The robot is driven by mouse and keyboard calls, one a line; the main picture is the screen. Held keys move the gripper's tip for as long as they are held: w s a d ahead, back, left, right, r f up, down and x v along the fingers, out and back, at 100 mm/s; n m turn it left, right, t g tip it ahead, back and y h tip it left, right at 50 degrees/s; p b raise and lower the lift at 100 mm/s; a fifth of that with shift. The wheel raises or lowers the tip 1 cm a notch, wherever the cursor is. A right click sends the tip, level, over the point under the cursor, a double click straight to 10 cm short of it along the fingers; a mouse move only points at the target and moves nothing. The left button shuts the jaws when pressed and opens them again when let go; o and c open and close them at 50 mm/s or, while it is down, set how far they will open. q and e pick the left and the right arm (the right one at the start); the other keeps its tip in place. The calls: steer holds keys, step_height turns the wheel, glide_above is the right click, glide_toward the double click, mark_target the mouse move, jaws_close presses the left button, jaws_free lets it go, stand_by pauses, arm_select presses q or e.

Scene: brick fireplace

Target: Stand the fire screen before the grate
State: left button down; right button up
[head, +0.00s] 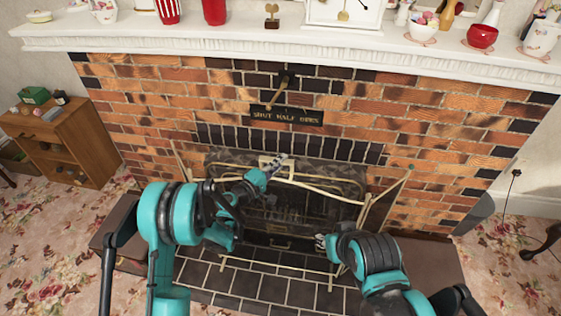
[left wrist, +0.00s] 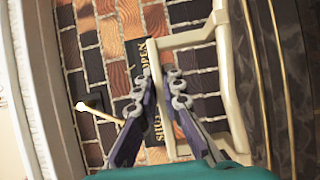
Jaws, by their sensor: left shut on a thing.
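The fire screen (head: 318,188) has a pale cream-gold frame, see-through dark mesh and angled side wings. It stands upright on the dark tiled hearth, in front of the fireplace opening. The grate is mostly hidden behind it. My left gripper (head: 277,163) is at the handle on the screen's top middle. In the left wrist view, the fingers of my left gripper (left wrist: 163,88) are shut on the pale handle (left wrist: 222,62). My right gripper (head: 321,242) is low in front of the screen's right half; its jaw state is unclear.
The brick surround (head: 432,130) rises behind, with a small dark sign (head: 287,115). The white mantelpiece (head: 200,45) above carries ornaments and a clock. A wooden cabinet (head: 88,135) stands at left. Floral carpet (head: 50,245) lies around the hearth (head: 255,283).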

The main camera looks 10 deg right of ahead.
arm_select(q)
steer(key=shift+f, duration=0.9)
stand_by(0.7)
stand_by(0.4)
steer(key=c, duration=1.6)
jaws_free()
steer(key=shift+s+r, duration=0.1)
steer(key=o, duration=0.3)
steer(key=shift+o, duration=0.2)
arm_select(e)
steer(key=shift+s, duration=0.1)
